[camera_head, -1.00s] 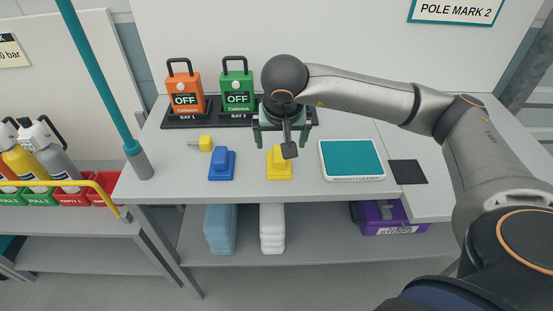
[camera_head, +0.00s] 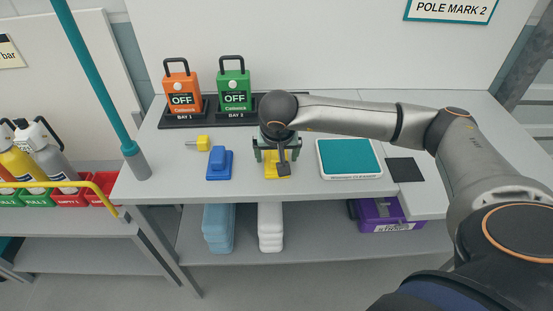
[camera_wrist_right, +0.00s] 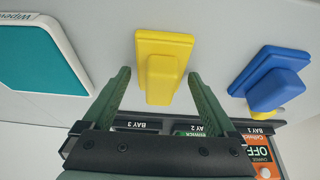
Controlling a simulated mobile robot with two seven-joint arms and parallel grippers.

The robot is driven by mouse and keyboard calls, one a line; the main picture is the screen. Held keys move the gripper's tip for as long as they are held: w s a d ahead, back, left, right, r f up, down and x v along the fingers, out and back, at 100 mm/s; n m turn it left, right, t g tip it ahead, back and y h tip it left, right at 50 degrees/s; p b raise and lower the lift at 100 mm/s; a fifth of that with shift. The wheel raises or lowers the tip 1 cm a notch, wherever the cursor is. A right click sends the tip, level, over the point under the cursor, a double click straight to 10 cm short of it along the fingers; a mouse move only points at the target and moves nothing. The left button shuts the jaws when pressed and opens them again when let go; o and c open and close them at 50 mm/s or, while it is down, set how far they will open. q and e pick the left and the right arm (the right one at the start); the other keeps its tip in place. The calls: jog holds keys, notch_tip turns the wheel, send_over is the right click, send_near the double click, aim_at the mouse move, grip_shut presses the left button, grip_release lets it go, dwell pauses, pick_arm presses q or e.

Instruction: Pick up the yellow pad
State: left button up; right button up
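The yellow pad (camera_head: 284,172) lies on the grey table, partly hidden by my right gripper in the head view. In the right wrist view the yellow pad (camera_wrist_right: 163,60) shows as a flat plate with a raised block on it. My right gripper (camera_head: 276,156) hangs just over the pad. In the right wrist view its green fingers (camera_wrist_right: 158,80) are spread wide, one on each side of the raised block, with nothing held. My left gripper is not in view.
A blue pad (camera_head: 219,168) sits left of the yellow one, with a small yellow object (camera_head: 203,143) behind it. A white-rimmed teal pad (camera_head: 349,159) and a black square (camera_head: 405,170) lie right. Orange (camera_head: 182,90) and green (camera_head: 234,91) OFF boxes stand behind.

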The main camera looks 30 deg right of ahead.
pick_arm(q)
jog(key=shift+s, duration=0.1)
pick_arm(e)
jog(key=c, duration=1.1)
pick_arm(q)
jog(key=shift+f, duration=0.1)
pick_arm(e)
jog(key=shift+r, duration=0.2)
jog(key=shift+r, duration=0.65)
pick_arm(q)
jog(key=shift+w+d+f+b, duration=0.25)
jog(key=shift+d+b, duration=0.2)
jog(key=shift+b, duration=0.25)
pick_arm(e)
jog(key=s+a+r, duration=0.2)
jog(key=s+r, duration=0.9)
jog(key=s, duration=0.2)
jog(key=shift+s+a+r, duration=0.2)
jog(key=shift+s, duration=0.2)
